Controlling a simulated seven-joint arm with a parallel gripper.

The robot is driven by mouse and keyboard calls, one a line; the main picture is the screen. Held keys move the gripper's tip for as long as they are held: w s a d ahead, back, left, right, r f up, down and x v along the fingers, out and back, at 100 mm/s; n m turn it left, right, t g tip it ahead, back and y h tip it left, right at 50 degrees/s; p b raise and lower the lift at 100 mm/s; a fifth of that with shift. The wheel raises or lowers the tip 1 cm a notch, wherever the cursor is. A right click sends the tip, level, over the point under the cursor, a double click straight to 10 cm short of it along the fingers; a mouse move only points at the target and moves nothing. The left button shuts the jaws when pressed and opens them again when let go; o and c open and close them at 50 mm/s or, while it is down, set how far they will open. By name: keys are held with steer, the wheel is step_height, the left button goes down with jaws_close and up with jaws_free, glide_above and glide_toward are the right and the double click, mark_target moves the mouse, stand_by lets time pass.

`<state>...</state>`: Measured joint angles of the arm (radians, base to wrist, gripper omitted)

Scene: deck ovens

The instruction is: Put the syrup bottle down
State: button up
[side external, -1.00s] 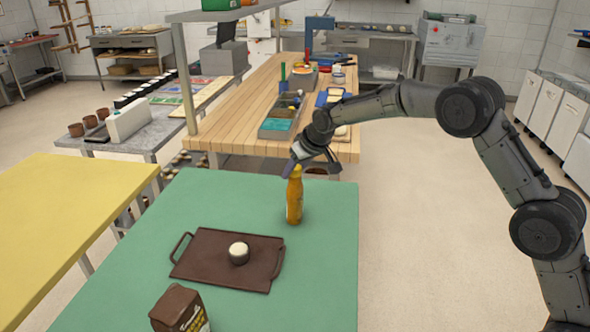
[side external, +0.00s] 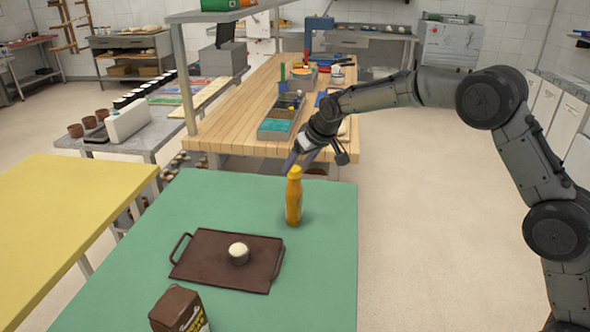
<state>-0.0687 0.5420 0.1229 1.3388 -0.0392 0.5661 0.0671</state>
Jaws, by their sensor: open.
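The yellow-orange syrup bottle (side external: 294,199) stands upright on the green table (side external: 225,196), near its far right part. My gripper (side external: 292,161) is open, just above and behind the bottle's cap in the picture. It holds nothing. The fingertips are small here, and I cannot tell how wide the gap to the cap is.
A brown tray (side external: 210,271) with a small round white-topped item (side external: 239,253) lies in front of the bottle. A brown carton (side external: 179,310) stands at the near edge. A yellow table (side external: 60,220) is at the left. A wooden bench (side external: 236,108) stands behind.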

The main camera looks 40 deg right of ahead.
steer(key=s+d+r, duration=0.1)
steer(key=s+r, duration=1)
steer(key=s, duration=0.1)
steer(key=s+d+r, duration=0.2)
steer(key=s, duration=1.3)
steer(key=s+f, duration=0.3)
steer(key=s, duration=0.6)
steer(key=s+f+g, duration=0.1)
steer(key=s+f, duration=0.2)
steer(key=s, duration=0.7)
steer(key=shift+d+f, duration=0.15)
steer(key=shift+d, duration=0.25)
